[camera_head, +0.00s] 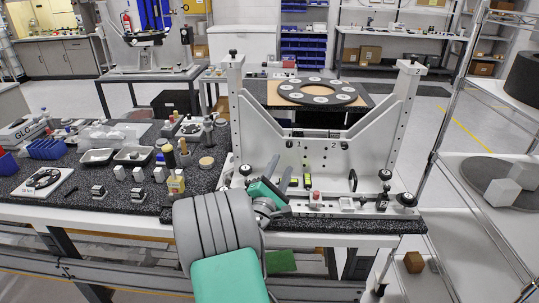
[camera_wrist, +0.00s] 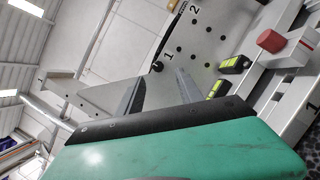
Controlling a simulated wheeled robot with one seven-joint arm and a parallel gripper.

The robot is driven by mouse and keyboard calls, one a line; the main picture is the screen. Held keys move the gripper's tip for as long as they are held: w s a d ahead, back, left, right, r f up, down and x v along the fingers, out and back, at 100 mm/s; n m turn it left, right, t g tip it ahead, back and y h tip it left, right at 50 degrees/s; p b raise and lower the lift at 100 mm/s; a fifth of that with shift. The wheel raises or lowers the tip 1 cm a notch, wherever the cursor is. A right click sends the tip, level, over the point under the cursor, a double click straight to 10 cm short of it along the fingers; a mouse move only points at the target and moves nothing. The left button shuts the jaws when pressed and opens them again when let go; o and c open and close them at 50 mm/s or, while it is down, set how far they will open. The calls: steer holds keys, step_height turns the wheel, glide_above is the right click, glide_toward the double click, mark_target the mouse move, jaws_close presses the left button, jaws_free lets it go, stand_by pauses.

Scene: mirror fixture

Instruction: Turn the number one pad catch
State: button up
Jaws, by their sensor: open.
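The number one pad catch appears to be the small black knob (camera_head: 289,143) beside the printed "1" on the fixture's white front plate (camera_head: 318,158). In the wrist view this knob (camera_wrist: 157,66) shows between and just beyond my fingertips, next to the "1". My gripper (camera_head: 280,172) is below and slightly left of the knob in the head view. Its two grey fingers (camera_wrist: 160,82) are spread apart with nothing between them. They look apart from the knob, but the exact gap is hard to tell. A second black knob (camera_head: 344,145) sits beside the "2".
Yellow-black blocks (camera_wrist: 235,65) and a red knob (camera_wrist: 270,41) sit low on the fixture, near my gripper. A black post (camera_head: 353,180) stands to the right. The benchtop (camera_head: 130,205) at left holds several small parts.

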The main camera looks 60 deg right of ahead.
mark_target(289, 146)
steer(key=shift+n+t, duration=0.4)
steer(key=shift+n, duration=0.4)
steer(key=p+x, duration=0.3)
steer(key=x, duration=0.4)
steer(key=shift+r+p, duration=0.1)
steer(key=shift+p, duration=0.3)
steer(key=shift+w+d, duration=0.15)
steer(key=shift+d, duration=0.2)
jaws_close()
